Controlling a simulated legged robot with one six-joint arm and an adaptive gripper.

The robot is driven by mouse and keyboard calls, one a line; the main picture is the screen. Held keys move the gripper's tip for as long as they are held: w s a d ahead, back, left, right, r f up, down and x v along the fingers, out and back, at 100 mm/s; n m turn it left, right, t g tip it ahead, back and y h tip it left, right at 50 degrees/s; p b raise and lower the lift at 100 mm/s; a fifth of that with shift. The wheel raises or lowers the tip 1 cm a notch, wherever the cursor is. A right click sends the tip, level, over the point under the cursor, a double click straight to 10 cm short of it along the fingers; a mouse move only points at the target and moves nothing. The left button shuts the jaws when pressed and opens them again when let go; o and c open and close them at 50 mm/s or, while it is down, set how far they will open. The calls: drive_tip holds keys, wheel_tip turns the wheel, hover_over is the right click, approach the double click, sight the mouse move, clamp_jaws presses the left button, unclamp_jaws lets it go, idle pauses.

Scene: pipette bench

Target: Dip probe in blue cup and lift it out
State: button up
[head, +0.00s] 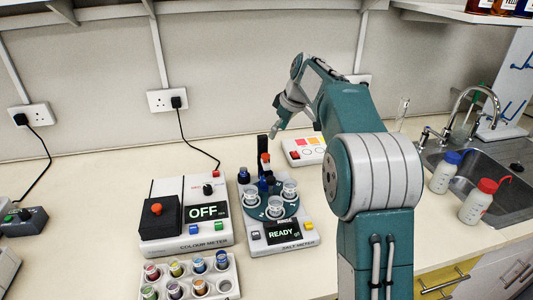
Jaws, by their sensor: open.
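The salt meter (283,240) stands mid-bench, its display reading READY. Its round teal turntable (270,211) carries several clear cups, including one (290,189) at the right and one (251,195) at the left. A dark upright post (263,147) with a red-orange part stands behind the turntable, and a small dark blue piece (243,175) sits beside it. I cannot tell which part is the probe. A blue-topped cup (222,259) sits in the white rack at the front. My gripper (277,130) is open, above and behind the salt meter, apart from these things.
The colour meter (186,222), reading OFF, stands left of the salt meter. A white rack (232,287) holds several coloured cups. A white box with coloured patches (304,152) lies behind. Blue-capped (444,172) and red-capped (478,202) bottles stand by the sink (505,187) at right.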

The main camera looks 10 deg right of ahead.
sight(266, 155)
drive_tip(key=x, duration=1)
drive_tip(key=shift+f, duration=0.15)
clamp_jaws()
